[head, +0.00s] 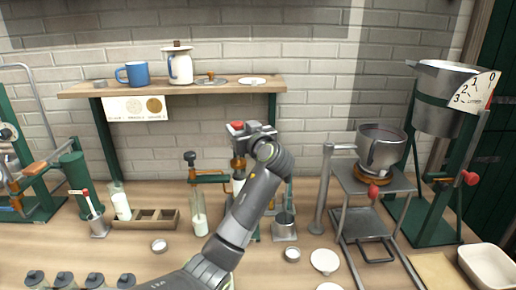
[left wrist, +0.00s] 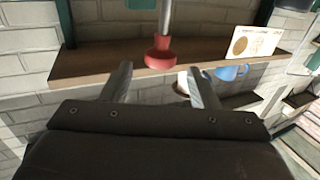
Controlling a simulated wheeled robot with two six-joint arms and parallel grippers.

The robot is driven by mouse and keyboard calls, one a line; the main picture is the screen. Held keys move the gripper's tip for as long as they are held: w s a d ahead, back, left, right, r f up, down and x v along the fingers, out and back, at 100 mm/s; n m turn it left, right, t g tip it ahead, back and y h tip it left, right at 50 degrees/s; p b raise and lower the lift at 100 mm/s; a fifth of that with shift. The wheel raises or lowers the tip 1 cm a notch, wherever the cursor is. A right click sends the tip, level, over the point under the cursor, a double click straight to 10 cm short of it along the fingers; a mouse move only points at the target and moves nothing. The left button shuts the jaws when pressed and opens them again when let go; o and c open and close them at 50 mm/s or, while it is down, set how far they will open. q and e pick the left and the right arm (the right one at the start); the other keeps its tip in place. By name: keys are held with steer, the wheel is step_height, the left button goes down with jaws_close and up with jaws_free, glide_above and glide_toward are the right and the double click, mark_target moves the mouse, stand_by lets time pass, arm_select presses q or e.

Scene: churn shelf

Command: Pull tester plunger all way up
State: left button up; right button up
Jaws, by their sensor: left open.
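The tester plunger's red knob (left wrist: 160,52) on a grey rod shows in the left wrist view, just beyond and roughly between my fingertips. In the head view a red knob (head: 237,125) shows at my left gripper (head: 243,130), above an amber collar (head: 238,163) and a pale tube. My left gripper, which also shows in the left wrist view (left wrist: 158,74), is open, with a finger to either side of the knob's line. I cannot tell whether they touch it. My arm hides much of the tester. My right gripper is not in view.
A wooden shelf (head: 215,89) with a blue mug (head: 133,74) and white pot (head: 180,67) is behind. A black-knobbed stand (head: 208,178) is left of the tester.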

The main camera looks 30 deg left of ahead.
arm_select(q)
steer(key=b+v, duration=0.3)
steer(key=v, duration=0.8)
steer(key=shift+d, duration=0.15)
